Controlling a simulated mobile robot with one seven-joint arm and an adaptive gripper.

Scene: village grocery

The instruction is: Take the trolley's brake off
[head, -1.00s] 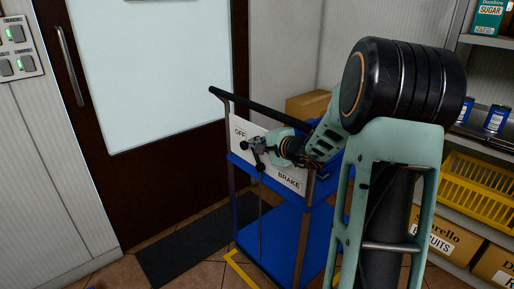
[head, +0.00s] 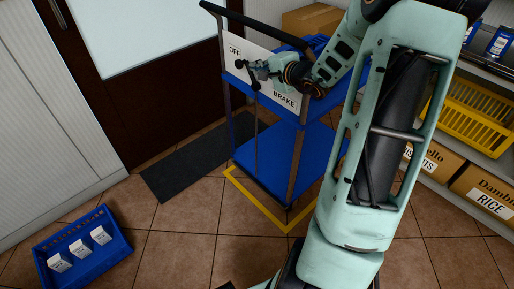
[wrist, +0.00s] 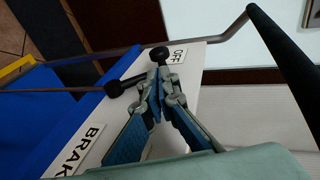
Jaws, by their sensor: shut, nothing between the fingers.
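The blue trolley (head: 285,160) stands in front of the dark door, with a white brake panel (head: 233,68) on its near end. The panel bears an OFF label (wrist: 178,56) and a BRAKE label (head: 284,99). The black brake lever (wrist: 135,79) has a round knob (wrist: 160,53) close to the OFF label; its other end is at the black hub (wrist: 114,88). In the head view the lever (head: 246,75) slants up and left toward OFF. My gripper (wrist: 158,77) is shut and empty, its fingertips right beside the lever near the knob. I cannot tell whether they touch.
A yellow floor outline (head: 262,210) surrounds the trolley's base. A dark mat (head: 185,168) lies before the door. A blue crate with white cartons (head: 45,268) sits on the floor at left. Shelves with a yellow basket (head: 470,110) and boxes stand at right. A cardboard box (head: 308,20) is behind.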

